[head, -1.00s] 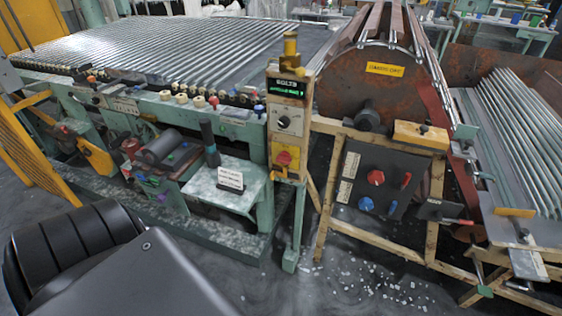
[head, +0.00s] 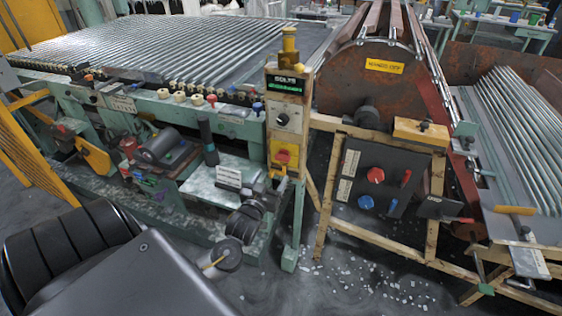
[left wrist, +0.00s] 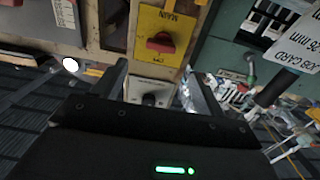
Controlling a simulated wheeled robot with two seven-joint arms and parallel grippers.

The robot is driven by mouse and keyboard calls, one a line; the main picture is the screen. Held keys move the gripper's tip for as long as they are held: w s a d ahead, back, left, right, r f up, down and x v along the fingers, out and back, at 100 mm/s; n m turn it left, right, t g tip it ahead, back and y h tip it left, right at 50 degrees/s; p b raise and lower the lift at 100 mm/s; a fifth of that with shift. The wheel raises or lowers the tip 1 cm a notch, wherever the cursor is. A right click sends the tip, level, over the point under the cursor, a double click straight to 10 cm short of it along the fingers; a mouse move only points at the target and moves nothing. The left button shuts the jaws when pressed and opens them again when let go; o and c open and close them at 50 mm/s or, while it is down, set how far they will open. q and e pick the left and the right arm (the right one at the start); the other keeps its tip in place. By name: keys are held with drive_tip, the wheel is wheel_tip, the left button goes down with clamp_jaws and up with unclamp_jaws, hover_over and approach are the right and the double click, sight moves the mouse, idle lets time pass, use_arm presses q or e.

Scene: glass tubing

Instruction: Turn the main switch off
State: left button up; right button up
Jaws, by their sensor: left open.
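The main switch is a red handle (head: 283,156) on a yellow plate on the front of the control post. In the left wrist view the red handle (left wrist: 160,43) looks roughly crosswise under upside-down MAIN lettering. My left gripper (head: 275,181) is just below and in front of the switch in the head view. In the left wrist view its two dark fingers (left wrist: 158,82) are spread apart, with nothing held between them. The red handle lies beyond the fingertips, apparently untouched. My right gripper is not in view.
A black selector knob (head: 282,119) and a green display (head: 286,86) sit above the switch. A dark panel with red and blue knobs (head: 375,175) is at right.

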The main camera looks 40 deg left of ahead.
sight(282, 160)
use_arm(q)
drive_tip(key=x, duration=0.9)
drive_tip(key=shift+w+a+p, duration=0.15)
drive_tip(key=shift+w+p, duration=0.1)
drive_tip(key=shift+p, duration=0.05)
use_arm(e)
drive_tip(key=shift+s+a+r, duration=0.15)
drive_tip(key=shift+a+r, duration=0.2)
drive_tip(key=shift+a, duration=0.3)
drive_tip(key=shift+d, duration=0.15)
use_arm(q)
drive_tip(key=shift+c, duration=1)
drive_tip(key=c, duration=0.8)
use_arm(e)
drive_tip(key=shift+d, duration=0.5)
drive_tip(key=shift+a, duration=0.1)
